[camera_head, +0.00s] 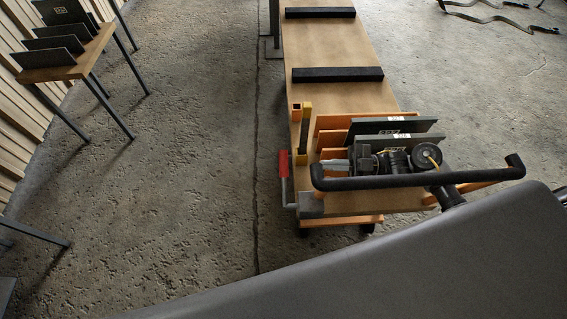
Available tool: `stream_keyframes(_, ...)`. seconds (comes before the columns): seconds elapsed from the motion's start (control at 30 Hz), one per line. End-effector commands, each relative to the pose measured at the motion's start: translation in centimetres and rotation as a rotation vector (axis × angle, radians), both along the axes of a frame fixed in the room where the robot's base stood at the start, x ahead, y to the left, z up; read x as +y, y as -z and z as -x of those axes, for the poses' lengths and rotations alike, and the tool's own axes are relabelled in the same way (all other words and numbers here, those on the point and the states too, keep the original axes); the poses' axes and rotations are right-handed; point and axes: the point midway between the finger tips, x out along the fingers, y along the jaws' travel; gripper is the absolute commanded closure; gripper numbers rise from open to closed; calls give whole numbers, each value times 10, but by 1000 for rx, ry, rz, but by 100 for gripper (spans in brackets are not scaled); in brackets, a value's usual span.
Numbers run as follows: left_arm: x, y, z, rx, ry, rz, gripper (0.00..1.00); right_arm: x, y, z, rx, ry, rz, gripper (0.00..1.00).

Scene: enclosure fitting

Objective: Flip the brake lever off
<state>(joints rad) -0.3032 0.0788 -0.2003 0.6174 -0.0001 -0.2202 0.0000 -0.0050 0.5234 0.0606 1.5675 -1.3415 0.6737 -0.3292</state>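The brake lever has a red grip (283,163) at the left side of the cart, near its handle end. The grip stands upright on a thin grey rod that bends at the bottom toward a grey block (311,204) on the cart's corner. The wooden cart (330,42) stands on the concrete floor, with orange frame parts and a dark push handle (420,181) across its near end. Neither of my grippers is in view.
Dark panels (398,125), a black tool and a tape roll (427,156) lie on the cart's near end. A small table (62,70) with panels is at upper left. Floor left of the cart is clear.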

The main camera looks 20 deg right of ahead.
Motion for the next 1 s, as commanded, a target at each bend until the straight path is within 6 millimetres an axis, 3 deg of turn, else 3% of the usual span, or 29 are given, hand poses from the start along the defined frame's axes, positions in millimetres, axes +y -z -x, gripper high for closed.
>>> stream_keyframes(0.13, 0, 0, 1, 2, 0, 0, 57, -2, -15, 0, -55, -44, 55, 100)
stream_keyframes(0.53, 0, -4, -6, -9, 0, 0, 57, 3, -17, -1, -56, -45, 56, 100)
stream_keyframes(1.0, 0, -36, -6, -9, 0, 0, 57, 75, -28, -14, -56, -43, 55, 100)
